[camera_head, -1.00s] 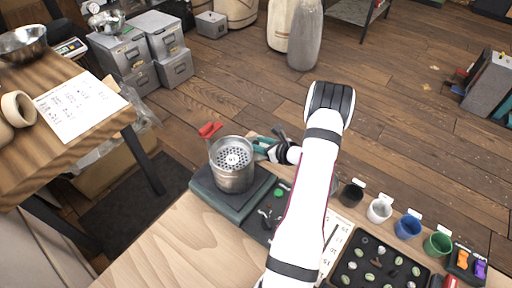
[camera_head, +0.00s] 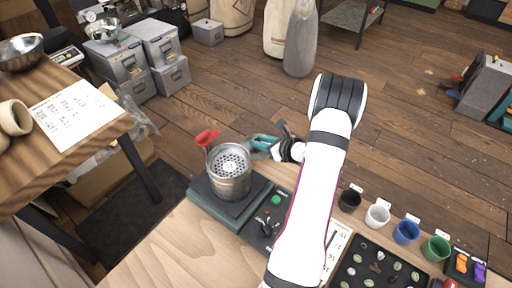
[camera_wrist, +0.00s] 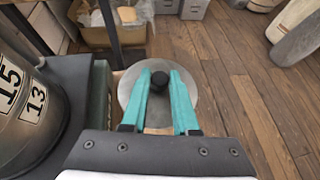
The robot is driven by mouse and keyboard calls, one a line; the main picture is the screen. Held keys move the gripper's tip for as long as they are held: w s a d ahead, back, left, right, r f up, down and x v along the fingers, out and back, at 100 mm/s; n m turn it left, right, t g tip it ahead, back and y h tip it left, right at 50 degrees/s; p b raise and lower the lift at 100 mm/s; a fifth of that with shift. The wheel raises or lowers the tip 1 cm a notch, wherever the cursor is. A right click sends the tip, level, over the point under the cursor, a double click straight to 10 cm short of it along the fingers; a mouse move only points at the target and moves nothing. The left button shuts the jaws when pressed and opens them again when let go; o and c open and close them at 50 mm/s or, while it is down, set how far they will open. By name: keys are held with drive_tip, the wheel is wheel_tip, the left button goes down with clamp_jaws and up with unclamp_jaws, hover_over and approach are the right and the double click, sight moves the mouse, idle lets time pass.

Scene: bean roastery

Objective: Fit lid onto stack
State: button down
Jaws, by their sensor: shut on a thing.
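The stack (camera_head: 230,184) is a round metal sieve pile with a perforated disc showing at its open top. It stands upright on a dark base. In the wrist view its side (camera_wrist: 30,118) shows at the left edge with labels 15 and 13. My gripper (camera_head: 258,143) is just right of and beyond the stack. In the wrist view my teal fingers (camera_wrist: 160,80) are shut on the black knob of the round metal lid (camera_wrist: 182,112). The lid is apart from the stack, to its right there. In the head view I cannot make out the lid.
A red-handled item (camera_head: 207,137) is behind the stack. The dark green base (camera_head: 205,208) lies under it, with a dark panel with a green button (camera_head: 275,200) beside it. Small cups (camera_head: 377,215) and a bean tray (camera_head: 375,265) are at right. Bare wood is in front.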

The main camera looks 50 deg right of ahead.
drive_tip(key=s+d+r, duration=0.1)
drive_tip(key=s+r, duration=0.5)
drive_tip(key=s, duration=0.3)
drive_tip(key=w+a+r+n+y, duration=0.7)
drive_tip(key=w+a+r, duration=0.4)
drive_tip(key=w+r, duration=0.25)
drive_tip(key=w+a+r+m+h, duration=0.2)
drive_tip(key=a+r, duration=0.2)
drive_tip(key=a, duration=0.7)
drive_tip(key=w+a+r+m+h, duration=0.1)
drive_tip(key=a+r+m+h, duration=0.2)
drive_tip(key=a, duration=0.8)
drive_tip(key=s+d+f+n+y, duration=0.1)
drive_tip(key=s+d+f+y, duration=0.1)
drive_tip(key=s+d+f, duration=0.45)
drive_tip(key=s+d+f+n+y, duration=0.15)
drive_tip(key=s+d, duration=0.25)
drive_tip(key=d, duration=0.6)
drive_tip(key=shift+h, duration=0.25)
drive_tip(key=shift+s+a+f, duration=0.1)
drive_tip(key=shift+f, duration=1.1)
drive_tip(key=shift+s+a+f, duration=0.1)
drive_tip(key=shift+f, duration=1.05)
drive_tip(key=shift+f, duration=0.55)
